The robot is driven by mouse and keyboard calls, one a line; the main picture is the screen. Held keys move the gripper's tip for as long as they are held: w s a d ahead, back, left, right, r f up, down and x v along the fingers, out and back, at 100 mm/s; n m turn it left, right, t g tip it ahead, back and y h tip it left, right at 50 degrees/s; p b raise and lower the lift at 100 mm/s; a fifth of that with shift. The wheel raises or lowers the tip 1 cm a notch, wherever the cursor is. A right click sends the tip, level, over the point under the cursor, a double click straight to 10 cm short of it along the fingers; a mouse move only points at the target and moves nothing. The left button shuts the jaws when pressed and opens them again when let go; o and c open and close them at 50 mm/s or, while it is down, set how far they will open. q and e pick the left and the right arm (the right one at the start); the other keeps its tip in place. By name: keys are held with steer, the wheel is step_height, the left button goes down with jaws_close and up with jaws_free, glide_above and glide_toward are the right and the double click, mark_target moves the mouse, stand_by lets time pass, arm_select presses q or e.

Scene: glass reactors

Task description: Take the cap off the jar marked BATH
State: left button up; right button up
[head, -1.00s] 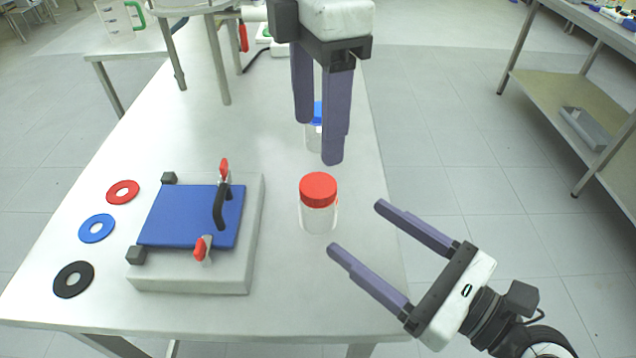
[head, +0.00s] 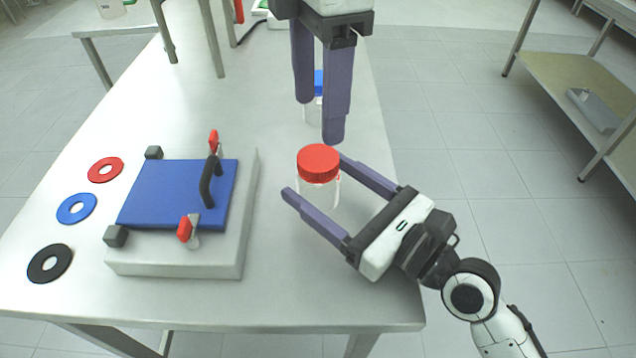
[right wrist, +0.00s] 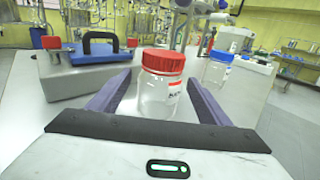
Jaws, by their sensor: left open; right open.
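A clear jar (head: 327,192) with a red cap (head: 319,162) stands upright near the table's right edge. In the right wrist view the jar (right wrist: 157,98) shows part of a label with dark lettering, too small and turned to read fully. My right gripper (head: 314,176) is open, with its fingers on either side of this jar, below the cap. My left gripper (head: 319,121) is open and empty, pointing down above and behind the red cap. A second jar with a blue cap (head: 319,82) stands farther back, partly hidden by my left fingers; its label is unreadable.
A grey block with a blue plate (head: 165,195), black handle and red-tipped clamps sits to the left. The table front is clear.

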steer(key=shift+w+a, duration=0.5)
